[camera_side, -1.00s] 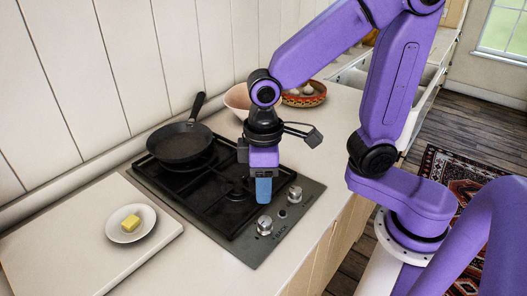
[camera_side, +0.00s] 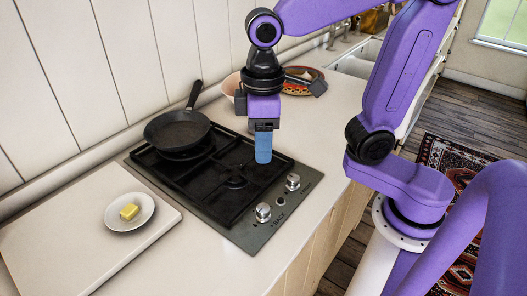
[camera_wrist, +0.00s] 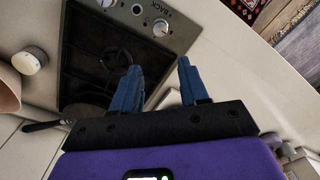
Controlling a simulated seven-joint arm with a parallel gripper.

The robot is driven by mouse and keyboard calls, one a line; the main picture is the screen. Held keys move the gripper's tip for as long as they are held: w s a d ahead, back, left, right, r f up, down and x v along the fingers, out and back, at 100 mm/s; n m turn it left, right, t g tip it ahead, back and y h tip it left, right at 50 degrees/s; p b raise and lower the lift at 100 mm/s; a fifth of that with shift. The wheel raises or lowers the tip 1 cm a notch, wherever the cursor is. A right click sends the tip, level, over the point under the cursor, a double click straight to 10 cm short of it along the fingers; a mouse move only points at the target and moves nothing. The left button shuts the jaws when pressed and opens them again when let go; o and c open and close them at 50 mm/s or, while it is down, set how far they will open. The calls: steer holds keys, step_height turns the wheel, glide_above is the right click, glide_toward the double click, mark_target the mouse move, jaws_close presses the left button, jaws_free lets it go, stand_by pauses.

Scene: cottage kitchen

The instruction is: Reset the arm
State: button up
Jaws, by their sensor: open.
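My gripper (camera_side: 263,160) hangs fingers-down above the right part of the black gas hob (camera_side: 226,222). Its blue fingers are apart and empty in the wrist view (camera_wrist: 158,72), with the hob behind them. In the side view the fingers overlap, so the gap is hidden. A black frying pan (camera_side: 177,131) sits on the back-left part of the hob, apart from my gripper, its handle pointing to the back. A piece of yellow butter (camera_side: 129,211) lies on a white plate (camera_side: 140,223) at the left.
The plate stands on a pale board (camera_side: 60,243). Behind my gripper are a pinkish bowl (camera_side: 230,86) and a patterned bowl (camera_side: 306,75), partly hidden. Two hob knobs (camera_side: 263,212) face the front edge. A white round container (camera_wrist: 28,61) shows in the wrist view. Counter right of the hob is clear.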

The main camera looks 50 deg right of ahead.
steer(key=s+d+f+n, duration=0.4)
steer(key=s+d+f, duration=0.2)
steer(key=s+d, duration=0.3)
steer(key=s, duration=0.3)
steer(key=shift+d+f+n, duration=0.2)
steer(key=shift+d+n, duration=0.05)
steer(key=shift+n, duration=0.05)
steer(key=shift+w, duration=0.1)
stand_by(1.4)
